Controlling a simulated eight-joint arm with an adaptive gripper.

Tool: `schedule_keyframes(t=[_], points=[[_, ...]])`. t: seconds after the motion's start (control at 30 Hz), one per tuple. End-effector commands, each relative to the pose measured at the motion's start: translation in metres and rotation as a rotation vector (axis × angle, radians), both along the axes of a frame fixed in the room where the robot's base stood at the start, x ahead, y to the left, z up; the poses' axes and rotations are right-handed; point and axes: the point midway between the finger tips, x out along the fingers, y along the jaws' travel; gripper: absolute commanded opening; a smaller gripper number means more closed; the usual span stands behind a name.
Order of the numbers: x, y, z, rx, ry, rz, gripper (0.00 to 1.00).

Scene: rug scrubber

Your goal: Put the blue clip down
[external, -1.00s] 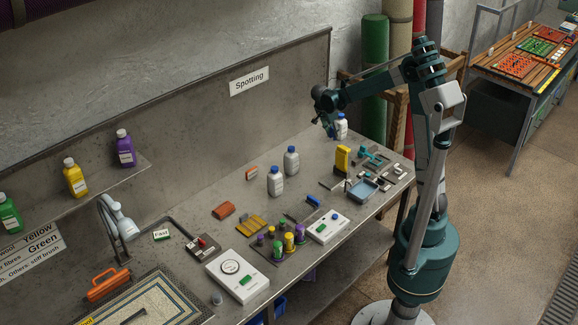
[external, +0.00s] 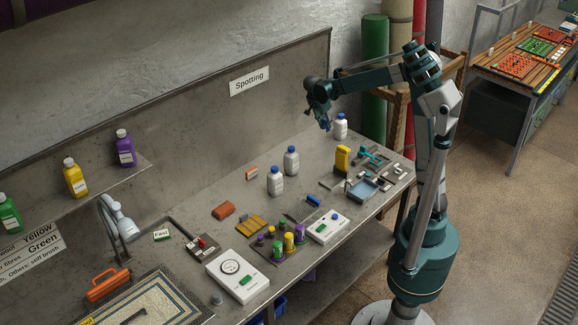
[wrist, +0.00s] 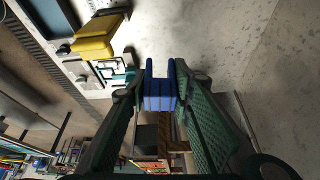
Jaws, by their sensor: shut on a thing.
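My gripper (external: 324,123) is above the back right part of the grey bench, pointing down, just left of a white bottle with a blue cap. In the wrist view my gripper (wrist: 160,85) is shut on the blue clip (wrist: 159,97), which sits between the two fingertips. In the external view the clip is too small to tell apart from the dark fingers. It appears held in the air, clear of the bench top.
The white bottle (external: 340,127) stands close to my gripper. Two more bottles (external: 275,181) stand further left. Bare bench lies between the bottles.

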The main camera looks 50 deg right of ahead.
Motion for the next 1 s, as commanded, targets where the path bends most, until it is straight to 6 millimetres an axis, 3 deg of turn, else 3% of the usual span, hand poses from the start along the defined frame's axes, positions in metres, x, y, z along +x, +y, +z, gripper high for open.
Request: schedule_keyframes(t=[0.17,0.37,0.7,1.0], points=[[0.031,0.032,0.003,0.000,0.000,0.047,0.16],[0.073,0.085,0.005,0.000,0.000,0.117,0.16],[0.136,0.190,0.007,0.000,0.000,0.243,0.16],[0.177,0.294,0.005,0.000,-0.001,0.354,0.16]])
